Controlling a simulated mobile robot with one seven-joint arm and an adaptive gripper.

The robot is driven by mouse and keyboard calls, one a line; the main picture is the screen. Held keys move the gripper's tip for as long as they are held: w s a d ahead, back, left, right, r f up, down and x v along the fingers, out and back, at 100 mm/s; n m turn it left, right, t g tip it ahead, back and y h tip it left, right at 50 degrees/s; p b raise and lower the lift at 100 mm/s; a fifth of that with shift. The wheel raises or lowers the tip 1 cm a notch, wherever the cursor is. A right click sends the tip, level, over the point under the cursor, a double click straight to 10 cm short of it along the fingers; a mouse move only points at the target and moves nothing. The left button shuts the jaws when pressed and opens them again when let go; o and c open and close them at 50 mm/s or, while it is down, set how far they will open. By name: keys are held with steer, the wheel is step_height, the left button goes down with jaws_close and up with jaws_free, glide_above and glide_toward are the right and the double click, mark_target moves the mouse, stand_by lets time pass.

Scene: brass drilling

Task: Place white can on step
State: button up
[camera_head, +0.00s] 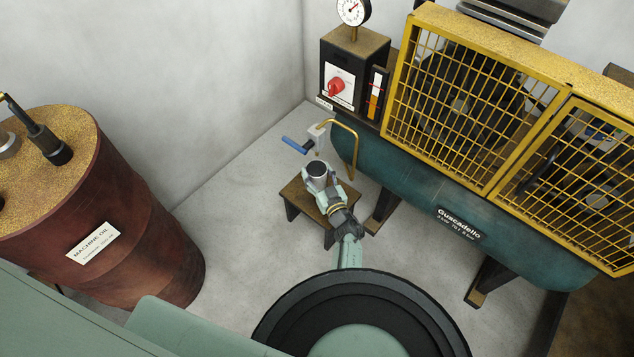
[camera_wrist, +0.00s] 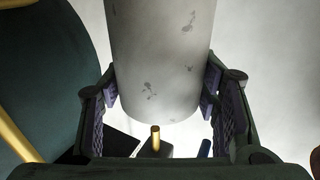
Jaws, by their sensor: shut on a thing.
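The white can (camera_head: 317,172) is upright with a dark top, in the middle of the head view. My gripper (camera_head: 318,184) is shut around its sides. In the wrist view the can (camera_wrist: 162,60) fills the space between my two finger pads, its pale side marked with grey specks; my gripper (camera_wrist: 160,95) touches it on both sides. The step (camera_head: 295,198) is a small brown wooden stool on the floor. The can appears over the step, whose middle is hidden by my gripper and arm. I cannot tell whether the can touches the step.
A blue-handled valve (camera_head: 296,145) on a brass pipe (camera_head: 354,140) is just behind the step. A green compressor tank (camera_head: 400,185) with a yellow cage (camera_head: 480,95) stands to the right. A rusty oil drum (camera_head: 150,260) stands at left. Floor between drum and step is clear.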

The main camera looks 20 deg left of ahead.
mark_target(314, 170)
steer(key=shift+w+a+f, duration=0.1)
steer(key=shift+w+a, duration=0.25)
steer(key=shift+w, duration=0.35)
step_height(314, 170, down, 3)
steer(key=b, duration=0.4)
steer(key=shift+f, duration=0.2)
steer(key=shift+f, duration=0.15)
steer(key=o, duration=1.2)
